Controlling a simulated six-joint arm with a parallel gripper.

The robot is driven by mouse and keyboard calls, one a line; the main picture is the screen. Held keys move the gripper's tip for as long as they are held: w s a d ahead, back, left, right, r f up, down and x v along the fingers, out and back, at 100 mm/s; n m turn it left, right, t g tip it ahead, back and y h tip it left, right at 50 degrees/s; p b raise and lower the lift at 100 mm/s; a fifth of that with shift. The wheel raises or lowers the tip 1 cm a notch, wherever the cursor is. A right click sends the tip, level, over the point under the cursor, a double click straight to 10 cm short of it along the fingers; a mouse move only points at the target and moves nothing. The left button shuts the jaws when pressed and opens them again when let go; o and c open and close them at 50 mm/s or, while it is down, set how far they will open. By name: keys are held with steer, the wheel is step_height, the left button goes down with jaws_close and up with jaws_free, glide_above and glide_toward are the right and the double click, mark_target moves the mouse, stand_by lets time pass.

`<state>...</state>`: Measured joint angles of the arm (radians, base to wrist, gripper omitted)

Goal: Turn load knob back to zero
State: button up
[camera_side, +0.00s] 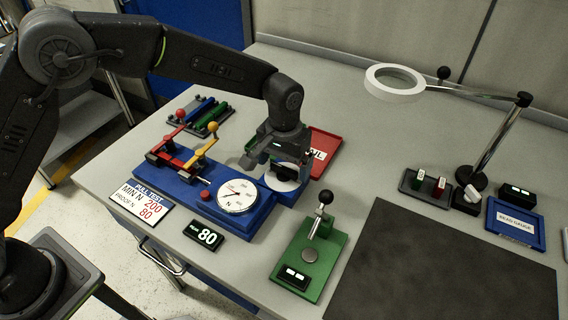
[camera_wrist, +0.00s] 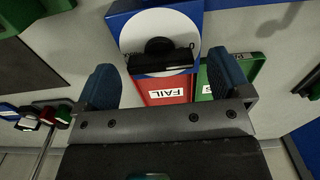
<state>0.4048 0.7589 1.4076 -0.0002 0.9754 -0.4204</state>
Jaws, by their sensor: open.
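The load knob (camera_wrist: 160,58) is a black bar on a round white disc (camera_wrist: 138,32), at the end of the blue pull-test base (camera_side: 262,210). In the side view my gripper (camera_side: 278,163) is low over the white disc (camera_side: 283,186) and hides much of the knob. In the wrist view my gripper (camera_wrist: 165,70) is open, one blue finger on each side of the knob, with gaps on both sides. I cannot tell how far the fingers reach down beside it. The round dial gauge (camera_side: 237,196) sits left of the disc. The black display (camera_side: 205,236) reads 80.
Red and yellow levers (camera_side: 198,152) stand on the blue base, left of my gripper. A red FAIL tray (camera_side: 325,147) lies close behind it. A green press stand (camera_side: 308,262) is in front. A ring lamp (camera_side: 395,83) and dark mat (camera_side: 450,270) are at right.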

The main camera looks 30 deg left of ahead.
mark_target(284, 167)
step_height(284, 167, up, 13)
stand_by(0.3)
stand_by(0.4)
steer(key=s+a+r+t, duration=0.3)
steer(key=s+a+r, duration=0.75)
steer(key=a, duration=0.25)
steer(key=s+a+f+t, duration=0.1)
steer(key=s+a+f, duration=0.1)
steer(key=s, duration=0.5)
steer(key=s+a+f+t, duration=0.1)
steer(key=s+a+f, duration=0.1)
steer(key=s+a, duration=0.3)
steer(key=s, duration=0.3)
steer(key=shift+f+t, duration=0.3)
steer(key=shift+f, duration=0.1)
